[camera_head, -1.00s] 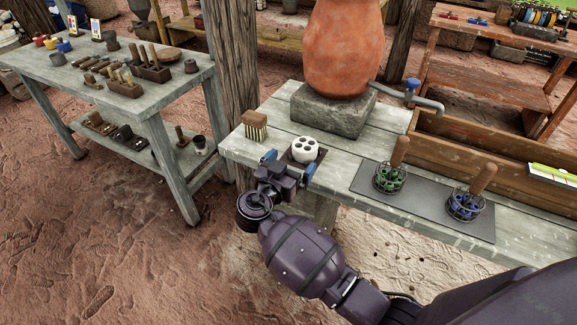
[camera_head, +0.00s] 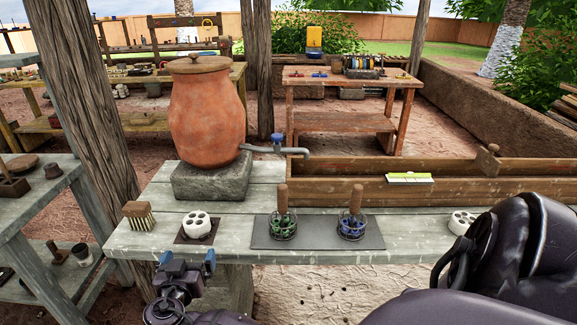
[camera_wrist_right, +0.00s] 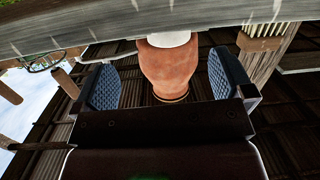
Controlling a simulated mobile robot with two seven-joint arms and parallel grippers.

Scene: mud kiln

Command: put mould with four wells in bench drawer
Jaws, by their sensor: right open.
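A white round mould (camera_head: 197,225) with several wells in its top stands on a small dark mat near the bench's left front. A second white piece with holes (camera_head: 462,222) stands farther right, partly behind my arm. I cannot count the wells of either surely. My right gripper (camera_head: 187,262) is open and empty at the bench's front edge, just before the left mould and apart from it. In the right wrist view, the blue-padded fingers (camera_wrist_right: 164,85) are spread, with a white piece (camera_wrist_right: 168,39) beyond them. My left gripper is out of view. I cannot make out a bench drawer.
A brush (camera_head: 139,216) stands left of the mould. A dark mat (camera_head: 318,240) to the right bears two wire holders with wooden handles. Behind are a clay urn (camera_head: 207,115) on a stone block and a long wooden trough (camera_head: 330,191). A wooden post (camera_head: 85,120) rises at the left.

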